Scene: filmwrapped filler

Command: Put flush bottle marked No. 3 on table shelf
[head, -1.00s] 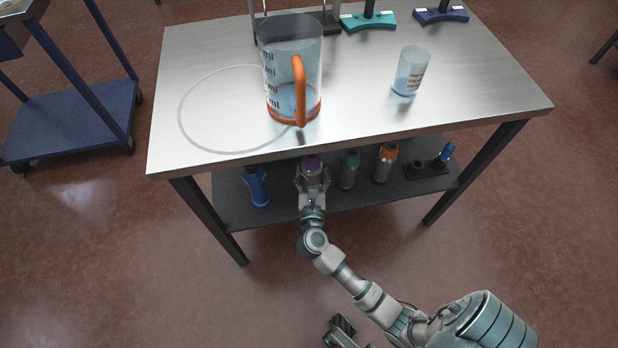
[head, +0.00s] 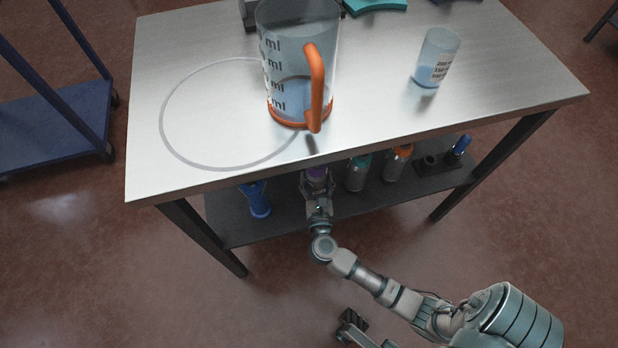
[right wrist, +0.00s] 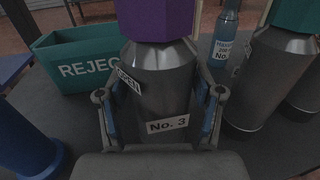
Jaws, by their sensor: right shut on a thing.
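The bottle marked No. 3 (right wrist: 165,90) is grey metal with a purple cap. It looks upright in the right wrist view, between the fingers of my right gripper (right wrist: 161,95), which is shut on it. A tag reading OPEN hangs at its left side. In the head view its purple top (head: 317,173) shows just under the table's front edge, partly hidden by the tabletop and my right gripper (head: 317,188). The dark shelf (head: 285,215) runs below the tabletop; whether the bottle's base touches it is hidden.
On the shelf are a blue object (head: 257,200), a teal-capped bottle (head: 357,176), an orange-capped bottle (head: 397,165) and a dark holder (head: 437,165). A teal REJECT bin (right wrist: 80,62) stands behind. A measuring jug (head: 297,75) and cup (head: 436,60) stand on the tabletop (head: 190,185).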

